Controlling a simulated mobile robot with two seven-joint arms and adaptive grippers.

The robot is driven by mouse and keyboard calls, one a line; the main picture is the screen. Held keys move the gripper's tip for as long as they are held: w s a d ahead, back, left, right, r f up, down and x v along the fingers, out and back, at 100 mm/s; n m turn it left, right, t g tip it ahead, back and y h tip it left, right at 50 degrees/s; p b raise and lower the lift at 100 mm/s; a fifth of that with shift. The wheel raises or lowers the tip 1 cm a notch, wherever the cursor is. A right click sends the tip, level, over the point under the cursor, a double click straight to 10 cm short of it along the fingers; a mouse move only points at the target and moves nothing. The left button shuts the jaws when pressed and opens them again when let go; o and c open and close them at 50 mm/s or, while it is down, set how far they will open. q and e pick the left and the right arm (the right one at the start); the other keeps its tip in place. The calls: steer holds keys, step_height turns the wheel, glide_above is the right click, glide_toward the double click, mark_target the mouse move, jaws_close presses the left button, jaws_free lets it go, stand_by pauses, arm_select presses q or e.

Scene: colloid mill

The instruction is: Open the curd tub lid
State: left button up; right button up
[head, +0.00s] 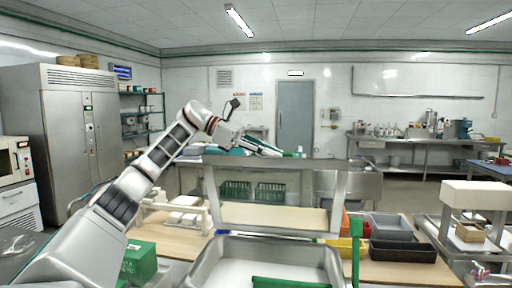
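A grey metal tub (212,262) with a rounded rim stands at the bottom centre, cut off by the lower edge. A green bar-like piece (290,283) shows inside its outline at the bottom. I cannot tell whether this is the curd tub, and I cannot make out a lid for certain. My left arm comes in from the left and reaches up and across. My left gripper (268,150) is raised above the shelf stand, apart from the metal tub. It is too small to tell open from shut. My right gripper is not in view.
A raised shelf stand (272,216) stands on the wooden table behind the metal tub. A green box (139,262) is at the left. A dark tray (402,251) and a grey tray (390,226) are at the right, near a green post (356,245). A steel cabinet (70,125) stands at far left.

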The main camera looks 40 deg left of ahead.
arm_select(q)
steer(key=v, duration=1.1)
steer(key=shift+d+f, duration=0.15)
